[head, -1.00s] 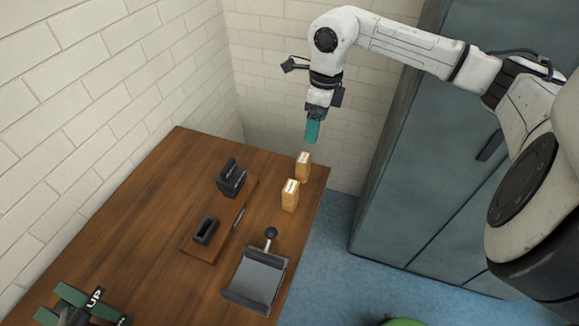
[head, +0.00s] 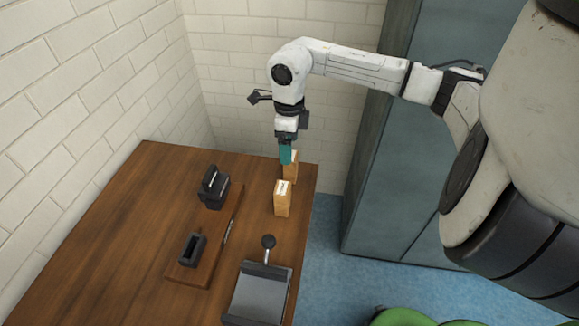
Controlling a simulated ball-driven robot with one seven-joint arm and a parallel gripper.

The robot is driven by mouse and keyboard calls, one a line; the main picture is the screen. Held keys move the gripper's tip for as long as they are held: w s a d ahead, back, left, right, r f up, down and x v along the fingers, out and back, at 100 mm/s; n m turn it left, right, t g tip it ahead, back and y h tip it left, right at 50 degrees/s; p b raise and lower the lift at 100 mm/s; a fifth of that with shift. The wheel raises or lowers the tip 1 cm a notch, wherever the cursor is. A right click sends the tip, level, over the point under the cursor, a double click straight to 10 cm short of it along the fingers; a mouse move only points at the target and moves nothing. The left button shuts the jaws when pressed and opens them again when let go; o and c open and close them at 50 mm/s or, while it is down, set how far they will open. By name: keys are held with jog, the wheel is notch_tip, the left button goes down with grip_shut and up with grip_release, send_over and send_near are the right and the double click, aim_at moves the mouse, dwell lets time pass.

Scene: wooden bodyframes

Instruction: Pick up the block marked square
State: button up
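Two upright wooden blocks with pale labels on top stand near the table's right edge. The near block (head: 282,199) shows fully; its label is too small to read. The far block (head: 292,168) is partly hidden behind my gripper (head: 286,156). My gripper points down with teal fingers at the far block's top, overlapping its left side in the head view. I cannot tell whether the fingers touch it, or whether they are open or shut. Which block bears the square mark cannot be read.
A grey tray-like device (head: 258,294) with a black ball knob (head: 268,241) is in front. The brick wall is behind; the table's left side is clear.

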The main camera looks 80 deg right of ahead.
aim_at(291, 167)
jog(key=shift+s+d+f+p, duration=0.1)
jog(key=shift+f+p, duration=0.25)
jog(key=shift+f, duration=1.35)
jog(key=shift+s+d+f+p, duration=0.1)
jog(key=shift+f+p, duration=0.2)
jog(key=shift+f, duration=1.4)
jog(key=c, duration=1.1)
jog(key=shift+r, duration=0.1)
